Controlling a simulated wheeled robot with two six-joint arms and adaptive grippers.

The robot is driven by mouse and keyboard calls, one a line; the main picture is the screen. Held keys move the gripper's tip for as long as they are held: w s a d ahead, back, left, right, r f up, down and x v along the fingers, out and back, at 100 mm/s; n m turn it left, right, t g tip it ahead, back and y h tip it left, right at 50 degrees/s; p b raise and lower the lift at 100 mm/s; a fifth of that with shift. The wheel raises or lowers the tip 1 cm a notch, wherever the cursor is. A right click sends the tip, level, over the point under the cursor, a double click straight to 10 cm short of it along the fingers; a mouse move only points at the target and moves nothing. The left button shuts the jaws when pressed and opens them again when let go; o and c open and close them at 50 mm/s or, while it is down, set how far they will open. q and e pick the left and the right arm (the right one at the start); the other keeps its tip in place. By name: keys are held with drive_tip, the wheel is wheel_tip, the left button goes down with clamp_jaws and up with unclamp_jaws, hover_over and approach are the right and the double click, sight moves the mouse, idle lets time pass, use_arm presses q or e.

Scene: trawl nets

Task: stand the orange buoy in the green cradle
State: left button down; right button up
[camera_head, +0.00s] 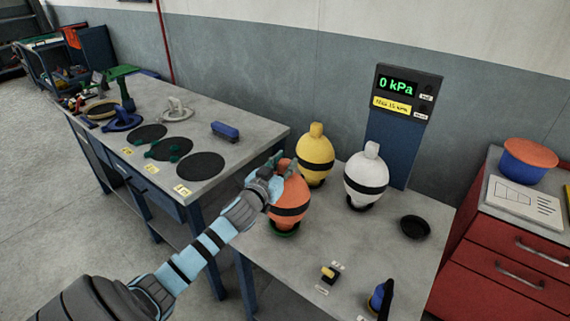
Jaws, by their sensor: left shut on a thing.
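The orange buoy (291,207) has a dark band round its middle and looks upright on the near left part of the grey table. My left gripper (279,171) is shut on it near its top, and the fingers hide part of the neck. The green cradle (283,234) shows as a green rim directly below the buoy. The buoy's lower end hides most of the cradle. I cannot tell whether the buoy's weight rests in it. My right gripper is not in view.
A yellow buoy (316,152) stands close behind, and a white buoy (366,177) stands to the right. An empty black cradle (414,227) lies farther right. A gauge panel (407,91) reads 0 kPa. Small items lie near the front. The table between them is clear.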

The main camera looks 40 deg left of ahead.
use_arm(q)
drive_tip(key=shift+f+b, duration=0.35)
drive_tip(key=c, duration=1.2)
unclamp_jaws()
drive_tip(key=shift+d, duration=0.1)
drive_tip(key=shift+s+f, duration=0.1)
drive_tip(key=v, duration=1.2)
